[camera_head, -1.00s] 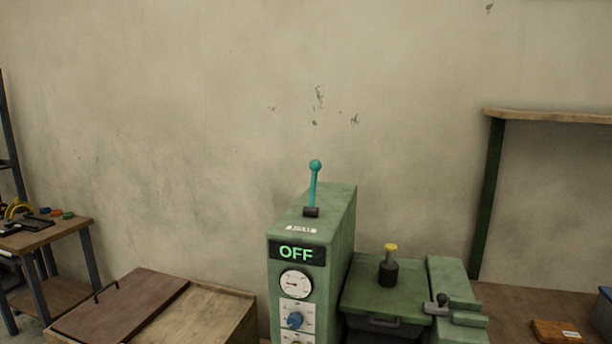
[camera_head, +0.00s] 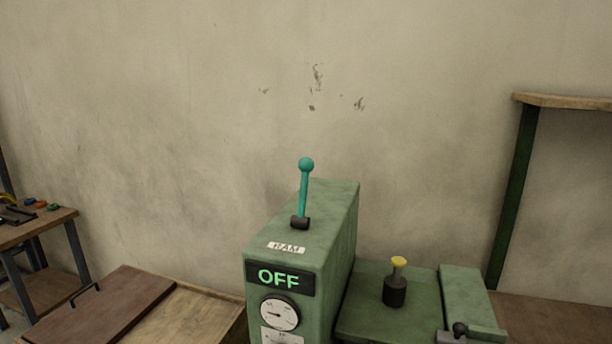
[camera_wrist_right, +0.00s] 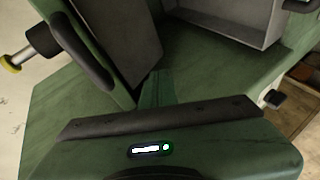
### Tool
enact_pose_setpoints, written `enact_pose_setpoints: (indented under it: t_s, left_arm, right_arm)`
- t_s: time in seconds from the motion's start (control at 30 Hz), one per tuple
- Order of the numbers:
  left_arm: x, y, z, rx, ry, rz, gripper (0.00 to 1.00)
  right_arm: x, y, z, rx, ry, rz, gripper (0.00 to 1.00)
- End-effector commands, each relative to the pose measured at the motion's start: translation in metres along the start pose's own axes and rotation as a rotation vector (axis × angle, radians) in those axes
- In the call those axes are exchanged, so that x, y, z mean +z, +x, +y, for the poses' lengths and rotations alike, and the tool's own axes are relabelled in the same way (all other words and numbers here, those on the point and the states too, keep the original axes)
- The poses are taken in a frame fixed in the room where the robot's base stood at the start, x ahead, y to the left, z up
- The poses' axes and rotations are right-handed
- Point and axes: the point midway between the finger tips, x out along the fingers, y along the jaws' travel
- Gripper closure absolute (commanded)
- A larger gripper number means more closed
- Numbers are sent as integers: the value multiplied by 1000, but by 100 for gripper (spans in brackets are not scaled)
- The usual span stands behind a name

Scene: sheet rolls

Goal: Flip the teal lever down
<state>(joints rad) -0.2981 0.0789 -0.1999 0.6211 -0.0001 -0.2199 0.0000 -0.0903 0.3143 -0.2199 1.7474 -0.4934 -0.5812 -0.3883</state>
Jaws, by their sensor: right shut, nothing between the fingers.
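The teal lever (camera_head: 304,190) stands nearly upright, leaning slightly right, with a ball at its top and a dark pivot on top of the green machine column (camera_head: 300,215). The lit display (camera_head: 279,277) below it reads OFF. My right gripper (camera_wrist_right: 157,78) shows in the right wrist view with its narrow fingers shut and empty, over green machine parts. The lever is not in that view, and nothing touches it in the head view. My left gripper is in neither view.
A black post with a yellow cap (camera_head: 396,283) stands on the lower green block; it also shows in the right wrist view (camera_wrist_right: 28,52). A wooden box with a brown lid (camera_head: 103,306) is at lower left. A small table (camera_head: 35,228) stands further left. The wall behind is bare.

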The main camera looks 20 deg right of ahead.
Motion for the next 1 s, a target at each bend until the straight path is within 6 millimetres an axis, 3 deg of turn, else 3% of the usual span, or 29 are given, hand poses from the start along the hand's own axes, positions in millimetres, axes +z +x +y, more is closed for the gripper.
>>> enact_pose_setpoints:
  t_s: [0.03,0.27,0.4,0.53,0.7,0.8,0.9,1.0]
  left_arm:
    - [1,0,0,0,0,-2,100]
    - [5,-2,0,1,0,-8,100]
    - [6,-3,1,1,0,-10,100]
    - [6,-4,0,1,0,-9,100]
    - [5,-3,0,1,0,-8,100]
    - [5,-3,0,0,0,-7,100]
    - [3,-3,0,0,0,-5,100]
    - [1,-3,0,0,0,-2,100]
  right_arm:
    - [-11,0,27,55,-46,25,100]
    - [-69,-22,156,356,-321,127,100]
    - [-113,-60,242,599,-535,165,100]
    - [-159,-100,313,865,-828,180,100]
    - [-211,-109,356,1143,-1386,175,100]
    - [-229,-105,371,1266,-1759,139,100]
    - [-231,-91,384,1327,-2147,87,100]
    - [-216,-73,398,1314,-2505,36,100]
